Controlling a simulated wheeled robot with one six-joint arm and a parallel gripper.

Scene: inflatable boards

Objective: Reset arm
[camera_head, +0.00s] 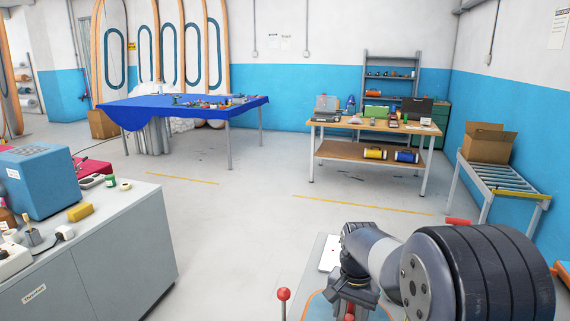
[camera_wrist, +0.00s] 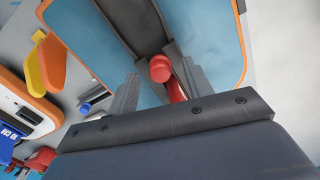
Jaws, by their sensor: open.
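My arm is folded low at the bottom right of the head view, with its large dark joint in front. In the wrist view, my gripper (camera_wrist: 160,90) is open, its two grey fingers spread apart. A red round-ended handle (camera_wrist: 161,70) shows between the fingers in that view. I cannot tell whether it touches them. Behind it is a light blue surface with an orange edge (camera_wrist: 212,40), crossed by a dark strip. The fingertips are not clear in the head view.
A grey cabinet (camera_head: 110,245) stands at the left with a blue box (camera_head: 35,180) on it. A blue-covered table (camera_head: 185,105) and a wooden workbench (camera_head: 365,130) stand farther back. A roller conveyor (camera_head: 505,180) carries a cardboard box (camera_head: 488,145). The middle floor is clear.

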